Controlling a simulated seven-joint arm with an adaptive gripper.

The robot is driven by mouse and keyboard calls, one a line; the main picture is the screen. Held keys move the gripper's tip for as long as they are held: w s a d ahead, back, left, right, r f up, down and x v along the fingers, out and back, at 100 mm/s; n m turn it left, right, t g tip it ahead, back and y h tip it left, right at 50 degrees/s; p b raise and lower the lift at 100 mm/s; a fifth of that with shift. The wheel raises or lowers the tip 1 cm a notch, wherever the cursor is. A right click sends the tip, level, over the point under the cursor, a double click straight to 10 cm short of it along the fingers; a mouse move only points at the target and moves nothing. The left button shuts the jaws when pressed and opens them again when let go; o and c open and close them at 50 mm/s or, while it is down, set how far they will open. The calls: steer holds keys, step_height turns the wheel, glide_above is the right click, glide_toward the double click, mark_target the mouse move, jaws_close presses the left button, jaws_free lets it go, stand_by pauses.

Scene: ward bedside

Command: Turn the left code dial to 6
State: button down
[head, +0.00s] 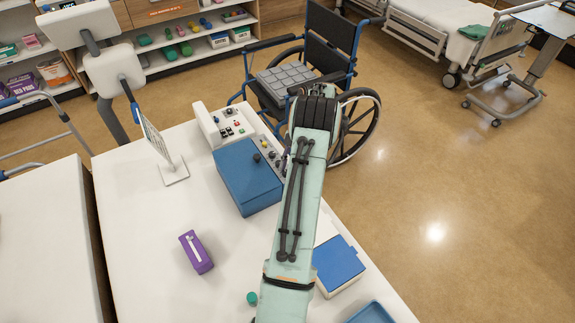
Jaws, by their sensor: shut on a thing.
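A blue-topped box (245,178) stands on the white table.
A white control panel (226,126) with coloured buttons stands behind the box. A sign stand (173,173), a purple box (196,251), a green cap (252,298) and a blue-lidded container (338,266) are on the table. A wheelchair (290,80) stands beyond the table.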

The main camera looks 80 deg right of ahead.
steer(key=m+t, duration=0.1)
steer(key=m, duration=0.1)
steer(key=m+h, duration=0.1)
steer(key=m, duration=0.2)
steer(key=shift+s+a+m+t, duration=0.2)
steer(key=shift+m+t, duration=0.1)
steer(key=shift+t, duration=0.1)
steer(key=m+h, duration=0.1)
steer(key=m, duration=0.3)
steer(key=shift+a+m+t+h, duration=0.2)
steer(key=shift+m+t+h, duration=0.1)
steer(key=shift+h, duration=0.1)
steer(key=m+h, duration=0.2)
steer(key=m, duration=0.3)
steer(key=shift+a, duration=0.15)
steer(key=m+h, duration=0.1)
steer(key=m, duration=0.3)
steer(key=shift+a+m+g+h, duration=0.1)
steer(key=shift+m+g+h, duration=0.2)
steer(key=shift+g+h, duration=0.1)
steer(key=shift+w, duration=0.1)
steer(key=c, duration=1)
jaws_free()
